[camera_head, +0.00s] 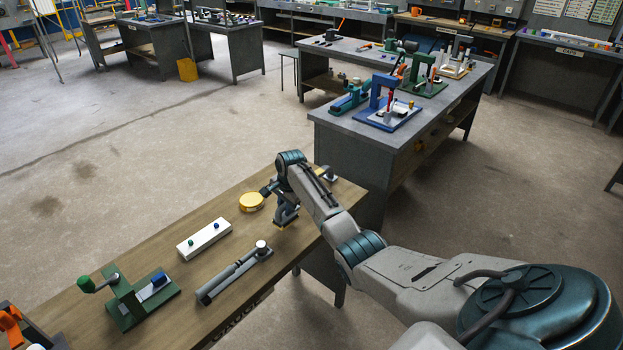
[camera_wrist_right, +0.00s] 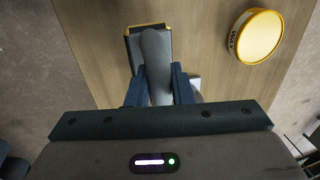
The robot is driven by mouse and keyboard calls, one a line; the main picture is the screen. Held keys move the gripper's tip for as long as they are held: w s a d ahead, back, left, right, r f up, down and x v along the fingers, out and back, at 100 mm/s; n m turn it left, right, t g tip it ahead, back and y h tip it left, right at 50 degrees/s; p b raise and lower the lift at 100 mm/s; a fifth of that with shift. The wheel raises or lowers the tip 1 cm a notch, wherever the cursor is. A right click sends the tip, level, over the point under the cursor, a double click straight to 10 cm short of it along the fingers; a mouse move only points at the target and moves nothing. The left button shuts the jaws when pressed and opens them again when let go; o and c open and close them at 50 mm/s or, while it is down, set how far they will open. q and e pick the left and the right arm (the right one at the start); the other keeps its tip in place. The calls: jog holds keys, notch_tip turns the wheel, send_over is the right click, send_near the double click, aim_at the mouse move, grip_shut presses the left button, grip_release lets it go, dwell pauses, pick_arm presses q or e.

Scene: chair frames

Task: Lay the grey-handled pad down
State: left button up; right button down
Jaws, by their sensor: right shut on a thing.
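The grey-handled pad is a dark block with a yellow edge and a long grey handle. In the right wrist view its handle (camera_wrist_right: 157,62) runs between the two blue fingers of my right gripper (camera_wrist_right: 159,88), which is shut on it. In the head view the pad (camera_head: 286,226) shows small below my right gripper (camera_head: 287,212), over the far right part of the wooden bench (camera_head: 150,250). I cannot tell whether the pad touches the bench top. My left gripper is not in view.
A round yellow wax tin (camera_head: 251,202) is left of the pad. A white block (camera_head: 204,239) with two pegs, a grey metal tool (camera_head: 233,273) and a green fixture (camera_head: 140,300) stand nearer. A small metal part (camera_head: 327,174) is at the bench's far end. Bare wood lies between.

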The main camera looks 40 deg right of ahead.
jog(key=shift+f, duration=0.2)
jog(key=shift+f+b, duration=0.35)
jog(key=shift+f, duration=0.3)
jog(key=shift+f, duration=0.2)
jog(key=shift+f+b, duration=0.3)
jog(key=shift+f, duration=0.1)
jog(key=c, duration=1.2)
grip_release()
jog(key=r+b, duration=0.1)
jog(key=r, duration=0.2)
jog(key=s+r, duration=0.1)
jog(key=r, duration=0.3)
jog(key=s+r+b, duration=0.1)
jog(key=r, duration=0.2)
jog(key=shift+d+r+b, duration=0.15)
jog(key=shift+r+b, duration=0.15)
jog(key=shift+r, duration=0.05)
jog(key=shift+s+f, duration=0.1)
